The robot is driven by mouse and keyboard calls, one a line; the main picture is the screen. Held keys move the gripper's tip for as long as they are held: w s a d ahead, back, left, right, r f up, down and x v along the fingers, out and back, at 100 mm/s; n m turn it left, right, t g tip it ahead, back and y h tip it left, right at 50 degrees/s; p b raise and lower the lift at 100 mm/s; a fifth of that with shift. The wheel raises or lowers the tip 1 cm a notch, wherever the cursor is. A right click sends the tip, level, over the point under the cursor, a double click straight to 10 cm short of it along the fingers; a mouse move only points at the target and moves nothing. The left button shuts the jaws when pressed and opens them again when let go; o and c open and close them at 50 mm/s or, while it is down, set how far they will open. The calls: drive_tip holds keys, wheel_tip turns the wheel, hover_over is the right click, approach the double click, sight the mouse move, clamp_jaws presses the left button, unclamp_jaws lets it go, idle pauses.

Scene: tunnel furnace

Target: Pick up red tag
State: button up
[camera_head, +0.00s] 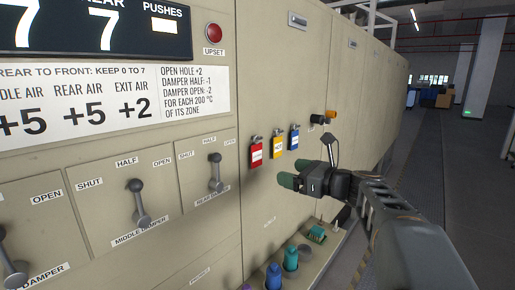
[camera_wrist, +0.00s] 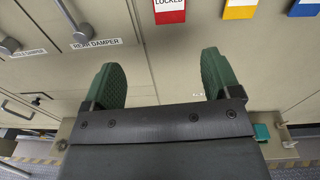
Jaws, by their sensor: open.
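The red tag (camera_head: 256,154) hangs on the beige furnace panel, leftmost in a row of three tags. My gripper (camera_head: 289,181) has green finger pads and is to the right of and below the red tag in the head view. In the wrist view my gripper (camera_wrist: 165,78) is open, with nothing between its fingers. The red tag is above the gap between them there, apart from both. The gap to the panel is hard to judge.
A yellow tag (camera_head: 277,146) and a blue tag (camera_head: 294,139) hang to the right of the red one. The rear damper lever (camera_head: 215,172) and middle damper lever (camera_head: 138,202) stick out at left. A low ledge (camera_head: 318,250) holds bottles. The aisle at right is clear.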

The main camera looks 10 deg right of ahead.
drive_tip(key=w+r+m, duration=0.1)
drive_tip(key=w+r, duration=0.1)
drive_tip(key=p, duration=0.2)
approach(257, 153)
drive_tip(key=x, duration=0.3)
drive_tip(key=shift+w+a+f+t, duration=0.3)
drive_tip(key=shift+w+t, duration=0.1)
drive_tip(key=shift+w, duration=0.15)
drive_tip(key=p+x, duration=0.2)
drive_tip(key=x, duration=0.2)
drive_tip(key=shift+w+a+r+p, duration=0.15)
drive_tip(key=shift+r+p, duration=0.05)
drive_tip(key=shift+p, duration=0.15)
drive_tip(key=shift+w+a+f, duration=0.1)
drive_tip(key=shift+w+a, duration=0.15)
drive_tip(key=shift+w, duration=0.1)
drive_tip(key=shift+c, duration=0.4)
drive_tip(key=c, duration=0.9)
